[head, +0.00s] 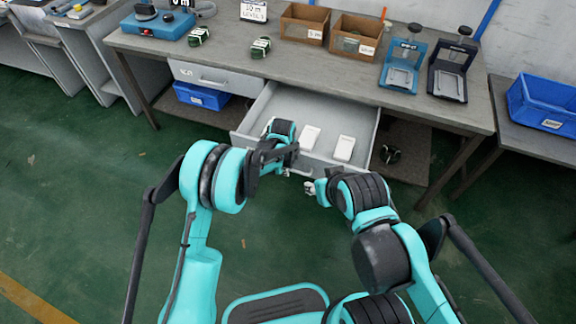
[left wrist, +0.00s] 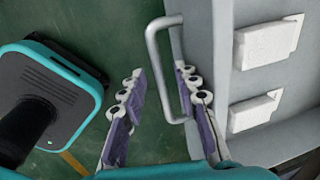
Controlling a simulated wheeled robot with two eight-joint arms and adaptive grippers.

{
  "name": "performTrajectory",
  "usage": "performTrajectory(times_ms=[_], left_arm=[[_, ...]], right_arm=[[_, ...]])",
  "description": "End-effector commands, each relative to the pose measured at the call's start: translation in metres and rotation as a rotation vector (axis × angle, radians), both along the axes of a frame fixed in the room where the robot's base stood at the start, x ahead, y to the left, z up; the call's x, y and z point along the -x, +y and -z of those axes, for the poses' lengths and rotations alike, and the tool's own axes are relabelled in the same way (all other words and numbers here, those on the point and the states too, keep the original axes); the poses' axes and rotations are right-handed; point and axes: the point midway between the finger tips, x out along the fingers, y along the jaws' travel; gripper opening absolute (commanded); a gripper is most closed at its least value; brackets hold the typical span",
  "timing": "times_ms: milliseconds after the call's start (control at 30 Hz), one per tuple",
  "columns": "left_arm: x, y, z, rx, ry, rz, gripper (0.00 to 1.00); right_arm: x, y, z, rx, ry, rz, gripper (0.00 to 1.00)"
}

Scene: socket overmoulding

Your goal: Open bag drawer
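The bag drawer (head: 290,103) under the workbench is pulled out in the head view, with several white packs (head: 310,138) lying in it. Its grey front and bar handle (left wrist: 154,62) show close up in the left wrist view. My left gripper (left wrist: 160,85) is at this handle with its fingers apart. The bar lies between the fingers, and the right-hand finger is close to the drawer front; contact cannot be told. In the head view my left wrist hides part of the drawer front. My right gripper (head: 311,188) is in front of the drawer, small and partly hidden; its opening cannot be told.
The workbench (head: 240,72) carries cardboard bins (head: 304,24), a blue case (head: 158,24) and two press-like fixtures (head: 402,66). A closed drawer (head: 215,78) and a blue crate (head: 201,96) are left of the open drawer. Green floor (head: 90,200) is clear on the left.

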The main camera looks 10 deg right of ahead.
Motion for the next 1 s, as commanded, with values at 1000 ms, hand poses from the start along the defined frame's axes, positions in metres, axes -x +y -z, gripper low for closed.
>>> performTrajectory(times_ms=[1000], left_arm=[[0.019,0.012,-0.118,0.0,0.0,0.0,0.31]], right_arm=[[0.0,0.0,0.0,0.0,0.0,0.0,0.4]])
